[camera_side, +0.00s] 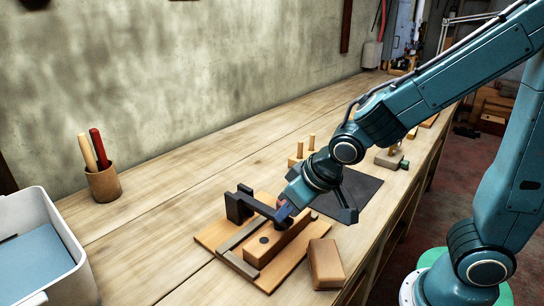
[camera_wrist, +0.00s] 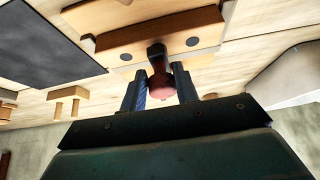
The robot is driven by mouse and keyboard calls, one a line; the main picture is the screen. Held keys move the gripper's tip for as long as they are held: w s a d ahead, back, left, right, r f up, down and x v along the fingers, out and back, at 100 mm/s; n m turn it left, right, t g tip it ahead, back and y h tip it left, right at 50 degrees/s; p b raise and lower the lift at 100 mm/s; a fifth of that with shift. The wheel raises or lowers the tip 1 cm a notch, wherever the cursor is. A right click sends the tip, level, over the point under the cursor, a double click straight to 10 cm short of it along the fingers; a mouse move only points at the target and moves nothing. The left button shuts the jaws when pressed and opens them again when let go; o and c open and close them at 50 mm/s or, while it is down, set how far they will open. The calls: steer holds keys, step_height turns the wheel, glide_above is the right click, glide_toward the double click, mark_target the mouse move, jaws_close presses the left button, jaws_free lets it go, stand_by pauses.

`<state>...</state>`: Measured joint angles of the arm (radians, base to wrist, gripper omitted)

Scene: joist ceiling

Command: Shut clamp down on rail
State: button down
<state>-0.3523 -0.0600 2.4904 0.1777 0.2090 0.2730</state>
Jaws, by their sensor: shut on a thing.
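The clamp (camera_side: 238,206) is a dark bracket with a bar that reaches right, over the wooden rail (camera_side: 262,252), to my gripper (camera_side: 284,212). The rail is a block with dark round spots on a flat board (camera_side: 208,238). In the wrist view the rail (camera_wrist: 160,43) runs across the top. There my gripper (camera_wrist: 160,76) has its fingers on either side of the clamp's reddish-brown handle (camera_wrist: 160,86) and is shut on it. Whether the bar touches the rail is hidden by my gripper.
A loose wooden block (camera_side: 326,264) lies right of the board. A dark mat (camera_side: 355,192) and a pegged block (camera_side: 300,155) lie behind. A white bin (camera_side: 78,262) and a cup with two handles (camera_side: 103,184) stand left. Bare bench lies between.

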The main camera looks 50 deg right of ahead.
steer(key=shift+s+f, duration=0.35)
steer(key=shift+s, duration=0.05)
steer(key=c, duration=1.4)
jaws_free()
steer(key=o, duration=0.3)
steer(key=shift+w, duration=0.1)
steer(key=shift+o, duration=0.2)
steer(key=shift+r, duration=0.1)
steer(key=shift+r, duration=0.15)
steer(key=v, duration=1.3)
steer(key=shift+r, duration=0.25)
steer(key=shift+d, duration=0.1)
